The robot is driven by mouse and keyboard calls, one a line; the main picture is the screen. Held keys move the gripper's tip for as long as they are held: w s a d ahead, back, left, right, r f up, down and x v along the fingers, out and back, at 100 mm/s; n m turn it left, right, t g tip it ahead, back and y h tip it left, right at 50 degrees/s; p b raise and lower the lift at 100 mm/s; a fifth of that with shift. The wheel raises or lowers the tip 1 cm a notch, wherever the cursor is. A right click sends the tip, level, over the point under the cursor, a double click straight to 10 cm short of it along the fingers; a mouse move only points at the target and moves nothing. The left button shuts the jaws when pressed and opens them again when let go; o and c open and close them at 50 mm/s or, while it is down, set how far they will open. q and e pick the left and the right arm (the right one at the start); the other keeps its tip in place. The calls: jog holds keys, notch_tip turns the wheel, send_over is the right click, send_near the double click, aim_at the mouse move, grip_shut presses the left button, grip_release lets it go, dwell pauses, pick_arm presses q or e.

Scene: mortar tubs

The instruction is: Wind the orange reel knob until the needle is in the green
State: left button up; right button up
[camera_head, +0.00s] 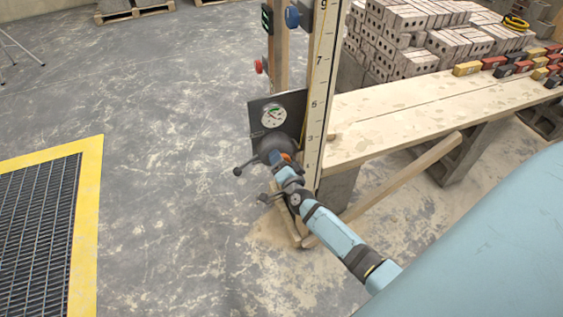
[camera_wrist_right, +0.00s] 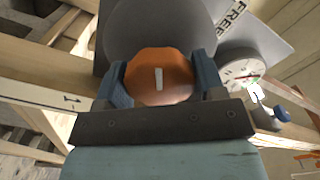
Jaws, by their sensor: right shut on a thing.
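The orange reel knob (camera_wrist_right: 160,85) faces my right wrist camera, with a pale upright mark on it. My right gripper (camera_head: 281,162) is shut on it; in the right wrist view one blue finger presses each side. In the head view only a sliver of the orange knob (camera_head: 286,156) shows beside the fingers. The round white gauge (camera_head: 272,116) is on the dark plate (camera_head: 258,107) above the knob. It also shows in the right wrist view (camera_wrist_right: 239,74); a green patch is visible, but I cannot tell whether the needle lies in it. My left gripper is out of view.
A tall numbered staff (camera_head: 319,85) stands just right of the gauge. A plank bench (camera_head: 400,115) runs right, with stacked bricks (camera_head: 385,45) behind it. Dark ball-ended levers (camera_head: 240,170) stick out near the knob. A yellow-edged floor grate (camera_head: 88,200) lies left; the floor between is clear.

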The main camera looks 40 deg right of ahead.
jog(key=shift+f+m, duration=0.1)
jog(key=shift+m, duration=0.6)
jog(key=o, duration=0.9)
jog(key=shift+o, duration=0.2)
jog(key=v, duration=1.4)
